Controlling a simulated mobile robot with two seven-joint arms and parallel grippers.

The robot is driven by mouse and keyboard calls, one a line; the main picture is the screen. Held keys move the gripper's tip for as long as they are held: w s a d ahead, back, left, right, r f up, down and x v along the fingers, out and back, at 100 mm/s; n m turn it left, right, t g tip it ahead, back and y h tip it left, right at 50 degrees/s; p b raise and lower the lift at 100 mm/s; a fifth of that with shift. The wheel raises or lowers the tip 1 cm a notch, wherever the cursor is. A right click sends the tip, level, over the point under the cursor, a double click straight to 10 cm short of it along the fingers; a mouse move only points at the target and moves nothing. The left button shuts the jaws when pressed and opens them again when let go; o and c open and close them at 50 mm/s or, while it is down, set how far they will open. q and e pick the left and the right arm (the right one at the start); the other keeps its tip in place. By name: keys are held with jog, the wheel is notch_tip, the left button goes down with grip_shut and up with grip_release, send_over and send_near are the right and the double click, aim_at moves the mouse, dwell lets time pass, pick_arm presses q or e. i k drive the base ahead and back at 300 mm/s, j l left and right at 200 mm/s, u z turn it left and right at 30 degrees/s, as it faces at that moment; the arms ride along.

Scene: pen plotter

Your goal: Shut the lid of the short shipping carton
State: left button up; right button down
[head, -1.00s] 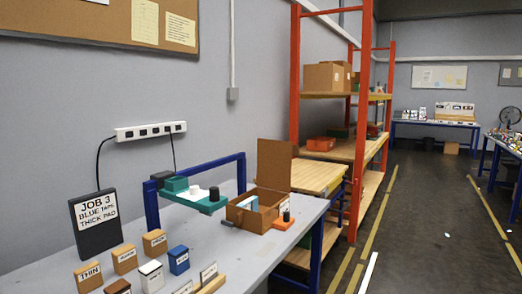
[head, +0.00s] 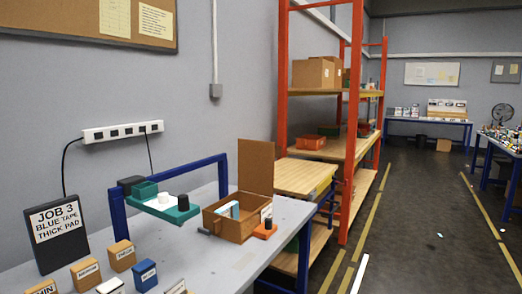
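The short shipping carton (head: 236,229) is a brown open box on the grey table, near its right end. Its lid (head: 255,167) stands upright at the back of the box, so the carton is open. A pale blue-white item (head: 229,209) shows inside, partly hidden by the front wall. A white label shows on the carton's right side. Neither of my grippers is in the head view.
A green plotter carriage (head: 166,206) on a blue frame stands left of the carton. Small labelled boxes and a black JOB 3 sign (head: 57,236) stand at left. Orange shelving (head: 350,120) rises behind.

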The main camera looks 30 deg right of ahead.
aim_at(256, 158)
jog(key=i+l+u, duration=0.1)
jog(key=l+u, duration=0.2)
jog(key=l, duration=0.45)
jog(key=l+u, duration=0.3)
jog(key=l, duration=0.5)
jog(key=l+u, duration=0.1)
jog(key=l, duration=1.5)
